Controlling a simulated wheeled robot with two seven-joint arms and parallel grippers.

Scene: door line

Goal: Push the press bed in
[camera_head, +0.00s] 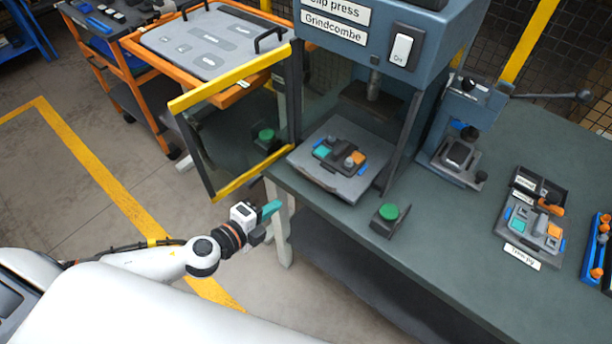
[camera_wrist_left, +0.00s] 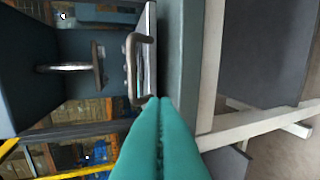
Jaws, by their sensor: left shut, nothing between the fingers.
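The press bed (camera_head: 343,187) is a grey plate sticking out of the front of the blue press (camera_head: 400,20). A dark part with teal and orange pieces (camera_head: 340,154) lies on it. In the left wrist view, turned sideways, the pale edge of the bed (camera_wrist_left: 149,35) shows with a grey bar handle (camera_wrist_left: 131,68). My left gripper (camera_head: 272,209) has teal fingers, shut and empty, in front of the bench and below left of the bed. In its wrist view the fingertips (camera_wrist_left: 159,101) appear close to the handle; contact is unclear. My right gripper is not in view.
The yellow-framed clear door (camera_head: 238,177) stands open left of the bed. A green button (camera_head: 389,212) sits on the bench (camera_head: 440,240) front, right of the bed. A lever press (camera_head: 465,130) and a labelled fixture (camera_head: 532,220) stand further right. An orange cart (camera_head: 140,90) stands behind left.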

